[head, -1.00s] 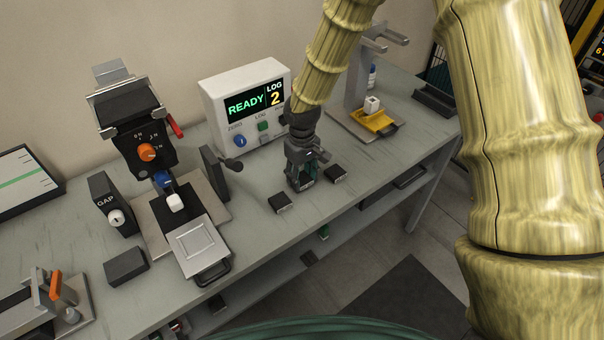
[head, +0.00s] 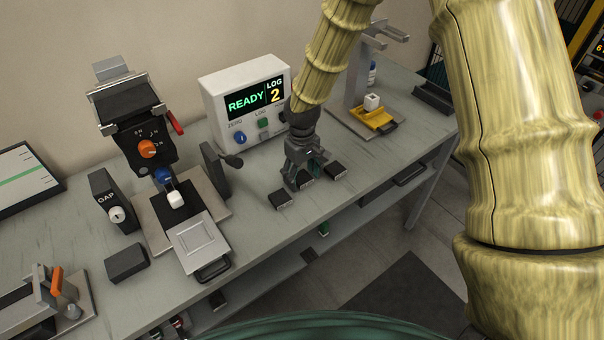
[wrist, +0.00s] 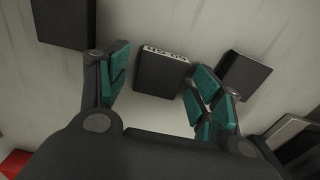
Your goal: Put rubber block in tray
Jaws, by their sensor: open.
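Three small black blocks stand in a row on the bench: a left one (head: 280,200), a middle one (head: 306,181) and a right one (head: 336,171). I cannot tell which is rubber. My gripper (head: 303,184) is open and empty above the middle block. In the wrist view, a dark block with pale marks on its edge (wrist: 162,73) lies between and beyond my teal-padded fingers (wrist: 157,88). Another dark block (wrist: 245,76) is right of them. Possible trays are a silver plate-like tray (head: 198,244), a yellow tray (head: 384,125) and a black tray (head: 434,98).
A white box reading READY, LOG 2 (head: 245,100) stands behind my gripper. The bench's front edge is close.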

